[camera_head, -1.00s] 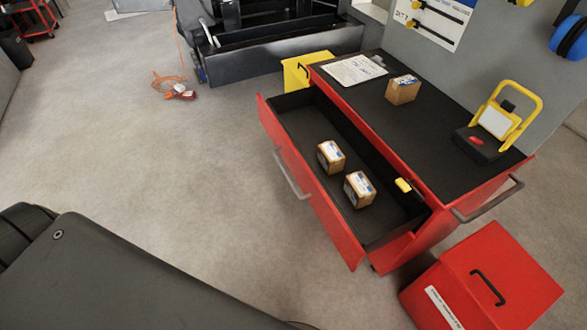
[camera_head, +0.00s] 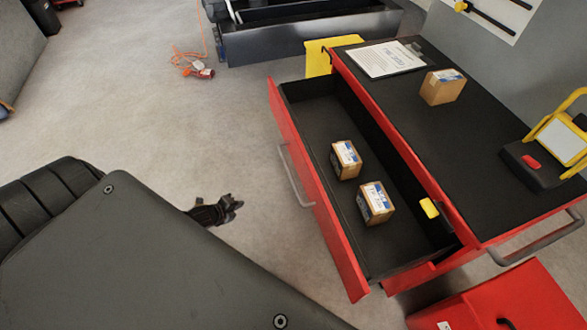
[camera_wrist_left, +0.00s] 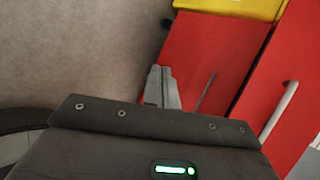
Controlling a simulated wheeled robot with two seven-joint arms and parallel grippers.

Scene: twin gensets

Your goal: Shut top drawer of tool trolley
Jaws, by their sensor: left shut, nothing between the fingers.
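The red tool trolley (camera_head: 500,215) stands at the right with a black top. Its top drawer (camera_head: 320,130) is pulled out to the left, with two small cardboard boxes (camera_head: 346,160) and a yellow item (camera_head: 429,208) inside. The drawer's red front carries a grey bar handle (camera_head: 294,175). My left gripper (camera_head: 230,207) is shut and empty, left of the drawer front and apart from it. In the left wrist view the shut fingers (camera_wrist_left: 162,85) show before red trolley panels (camera_wrist_left: 215,55). My right gripper is not in view.
A clipboard (camera_head: 378,60), a cardboard box (camera_head: 442,87) and a yellow work lamp (camera_head: 560,140) sit on the trolley top. A red box (camera_head: 490,300) stands at the front right. An orange cable (camera_head: 190,62) lies on the floor.

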